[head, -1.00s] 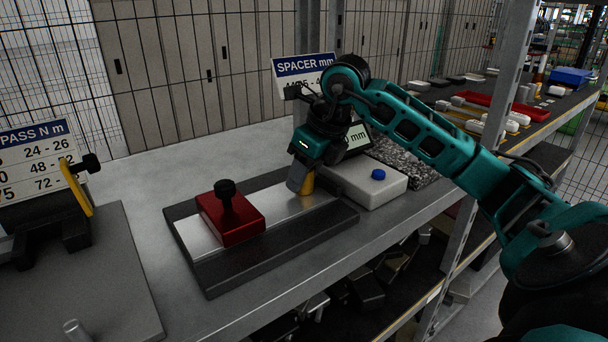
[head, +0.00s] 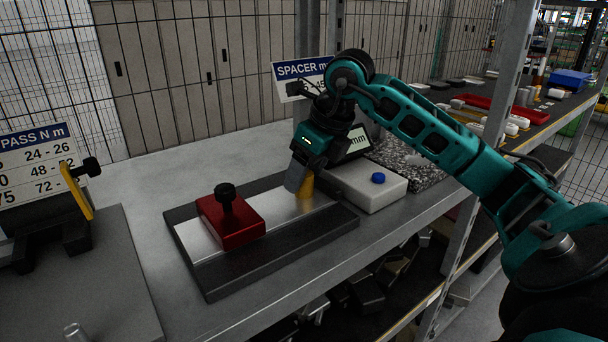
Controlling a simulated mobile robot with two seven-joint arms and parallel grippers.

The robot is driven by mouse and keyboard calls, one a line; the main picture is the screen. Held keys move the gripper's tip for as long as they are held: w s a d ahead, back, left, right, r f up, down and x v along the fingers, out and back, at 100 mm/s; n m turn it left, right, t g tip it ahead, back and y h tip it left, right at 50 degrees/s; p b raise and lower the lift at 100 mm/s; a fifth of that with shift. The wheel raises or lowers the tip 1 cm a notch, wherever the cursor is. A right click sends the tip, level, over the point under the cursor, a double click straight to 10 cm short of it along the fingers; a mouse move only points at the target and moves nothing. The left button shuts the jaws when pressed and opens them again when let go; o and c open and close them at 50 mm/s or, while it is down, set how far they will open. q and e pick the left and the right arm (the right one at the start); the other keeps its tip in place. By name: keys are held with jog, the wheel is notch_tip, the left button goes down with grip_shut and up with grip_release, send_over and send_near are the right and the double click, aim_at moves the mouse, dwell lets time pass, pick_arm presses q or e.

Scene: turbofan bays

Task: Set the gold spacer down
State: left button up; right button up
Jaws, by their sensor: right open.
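The gold spacer (head: 307,185) stands upright on the silver plate (head: 282,211) of the dark-based gauge, near its right end. My right gripper (head: 297,182) is open, fingers pointing down at the spacer. A finger covers the spacer's left side, and I cannot tell whether it touches. The red block (head: 231,221) with a black knob sits on the same plate to the left, apart from the spacer. My left gripper is not in view.
A "SPACER mm" sign (head: 300,75) stands behind. A yellow-and-black fixture (head: 72,200) is at the left. The bench between is clear.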

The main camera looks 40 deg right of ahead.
jog(key=a+p+v, duration=0.1)
jog(key=v, duration=0.9)
jog(key=shift+d+r+p, duration=0.3)
jog(key=shift+d, duration=0.15)
jog(key=shift+s, duration=0.2)
